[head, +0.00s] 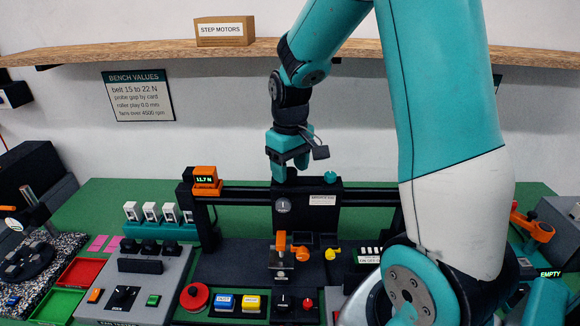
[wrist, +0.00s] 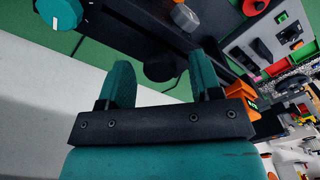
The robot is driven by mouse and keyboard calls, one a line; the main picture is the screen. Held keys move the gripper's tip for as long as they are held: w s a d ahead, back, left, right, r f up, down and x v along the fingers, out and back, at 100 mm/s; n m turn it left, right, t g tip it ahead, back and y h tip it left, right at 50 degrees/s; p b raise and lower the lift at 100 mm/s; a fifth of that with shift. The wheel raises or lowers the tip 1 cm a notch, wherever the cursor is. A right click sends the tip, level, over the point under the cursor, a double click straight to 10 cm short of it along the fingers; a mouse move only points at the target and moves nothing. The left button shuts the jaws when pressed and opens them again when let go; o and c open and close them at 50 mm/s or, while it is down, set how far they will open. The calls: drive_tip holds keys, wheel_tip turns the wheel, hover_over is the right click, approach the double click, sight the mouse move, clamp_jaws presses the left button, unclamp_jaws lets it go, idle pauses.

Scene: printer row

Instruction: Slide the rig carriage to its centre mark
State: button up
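The rig carriage (head: 305,212) is a black block on the dark rails, with a grey knob (head: 283,205), a teal knob (head: 330,178) and a white label. The wrist view shows its dark body (wrist: 130,22), the grey knob (wrist: 185,17) and the teal knob (wrist: 58,12). My gripper (head: 290,168) is just above the carriage's upper left part. In the wrist view, my gripper (wrist: 161,62) has its fingers apart. A black round knob or post (wrist: 160,69) shows between them; contact is not visible. I cannot make out a centre mark.
An orange display (head: 206,180) tops the rig's left post. Coloured buttons (head: 224,302) and a grey control box (head: 135,280) stand in front. White switches (head: 152,211) stand left. A wooden shelf (head: 130,53) runs behind my arm. My arm hides part of the right side.

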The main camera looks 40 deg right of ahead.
wheel_tip(320, 180, up, 17)
drive_tip(key=b, duration=0.3)
drive_tip(key=shift+r, duration=0.2)
idle(0.4)
drive_tip(key=s+a+f+n+y+b, duration=0.1)
drive_tip(key=s+a+f+n, duration=0.1)
drive_tip(key=s+a+f, duration=0.3)
drive_tip(key=s+a+f+n+y+b, duration=0.1)
drive_tip(key=s+a+f, duration=0.4)
drive_tip(key=a, duration=0.6)
drive_tip(key=s+a+f+n+y+b, duration=0.2)
drive_tip(key=s+a+f+n+b, duration=0.1)
drive_tip(key=s+a+f, duration=0.3)
drive_tip(key=shift+s+a+n, duration=0.3)
drive_tip(key=shift+s+a, duration=0.8)
drive_tip(key=shift+s, duration=0.1)
